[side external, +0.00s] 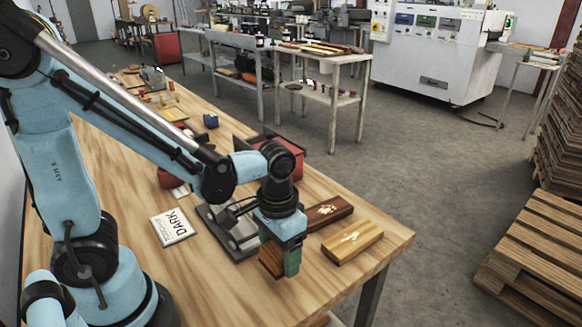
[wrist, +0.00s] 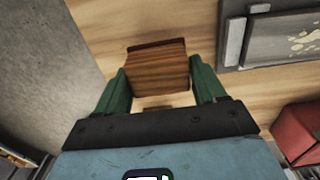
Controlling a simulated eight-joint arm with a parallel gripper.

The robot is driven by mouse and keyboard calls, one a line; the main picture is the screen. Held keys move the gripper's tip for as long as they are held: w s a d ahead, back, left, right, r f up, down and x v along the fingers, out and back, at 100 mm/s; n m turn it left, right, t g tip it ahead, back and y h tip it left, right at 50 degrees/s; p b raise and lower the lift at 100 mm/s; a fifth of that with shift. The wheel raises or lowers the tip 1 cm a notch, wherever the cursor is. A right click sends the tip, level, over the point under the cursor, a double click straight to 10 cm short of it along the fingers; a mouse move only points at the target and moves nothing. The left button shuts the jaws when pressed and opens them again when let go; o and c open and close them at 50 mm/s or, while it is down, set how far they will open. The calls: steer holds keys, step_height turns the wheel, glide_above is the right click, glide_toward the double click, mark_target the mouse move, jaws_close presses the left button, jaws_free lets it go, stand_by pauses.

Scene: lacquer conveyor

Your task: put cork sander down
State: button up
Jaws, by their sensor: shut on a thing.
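The cork sander is a brown, wood-grained block (side external: 270,261) with a dark edge near the table's front edge. In the wrist view the sander (wrist: 160,70) sits between my two green fingers. My gripper (side external: 290,258) points down and is shut on the sander; in the wrist view the gripper (wrist: 158,82) has a finger on each side of it. The sander's underside is hidden, and I cannot tell whether it touches the wooden table (side external: 345,282).
A dark wooden block (side external: 328,211) and a lighter block (side external: 352,242) lie to the right. A red bin (side external: 288,160) stands behind. Bare table lies around the front corner.

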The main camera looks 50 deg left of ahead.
mark_target(280, 266)
steer(key=shift+f, duration=1.85)
steer(key=shift+f, duration=0.15)
steer(key=o, duration=1.2)
step_height(280, 266, up, 12)
steer(key=shift+r, duration=0.15)
steer(key=shift+w+a+r+t, duration=0.25)
steer(key=shift+a+t, duration=0.6)
steer(key=shift+t, duration=0.35)
steer(key=shift+w+a+r+t, duration=0.25)
steer(key=shift+a+t, duration=0.55)
steer(key=shift+t, duration=0.4)
steer(key=shift+w+a+r+t, duration=0.25)
steer(key=shift+a+t, duration=0.6)
steer(key=shift+t, duration=0.35)
